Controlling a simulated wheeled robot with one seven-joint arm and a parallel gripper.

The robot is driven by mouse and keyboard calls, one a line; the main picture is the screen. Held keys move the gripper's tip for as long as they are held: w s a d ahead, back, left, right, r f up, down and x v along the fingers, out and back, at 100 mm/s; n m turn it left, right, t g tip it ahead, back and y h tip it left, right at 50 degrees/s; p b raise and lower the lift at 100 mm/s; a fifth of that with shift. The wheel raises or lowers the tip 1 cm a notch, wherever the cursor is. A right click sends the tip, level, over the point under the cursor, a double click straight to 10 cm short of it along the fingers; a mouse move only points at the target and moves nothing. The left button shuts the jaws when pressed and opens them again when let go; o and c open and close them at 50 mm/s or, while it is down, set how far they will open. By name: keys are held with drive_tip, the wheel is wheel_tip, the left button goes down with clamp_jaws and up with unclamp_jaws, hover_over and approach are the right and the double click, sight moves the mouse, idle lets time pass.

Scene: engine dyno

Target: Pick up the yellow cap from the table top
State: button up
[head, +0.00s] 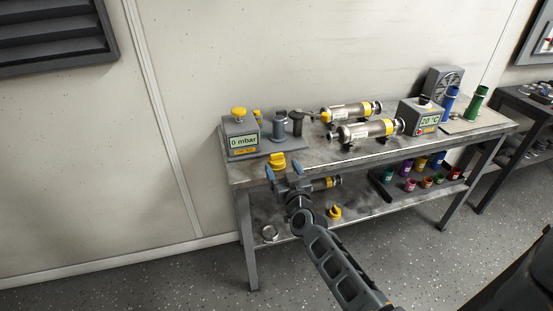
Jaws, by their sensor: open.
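The yellow cap (277,160) is on the table top (350,160) near its front left edge, in front of the grey box reading "0 mbar". My gripper (282,168) is open, with its blue-grey fingertips at the front of the cap. In the picture the fingers overlap the cap's lower part. I cannot tell whether the cap is between them or still behind them, or whether they touch it.
The "0 mbar" box (241,138) with a yellow knob stands behind the cap. Grey fittings (280,125) and two metal cylinders (362,131) are farther right. The lower shelf holds another yellow cap (334,212) and a tray of coloured cups (409,184).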

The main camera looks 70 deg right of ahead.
sight(277, 156)
drive_tip(key=b+x, duration=0.1)
drive_tip(key=x, duration=0.6)
drive_tip(key=shift+r, duration=0.15)
drive_tip(key=c, duration=1)
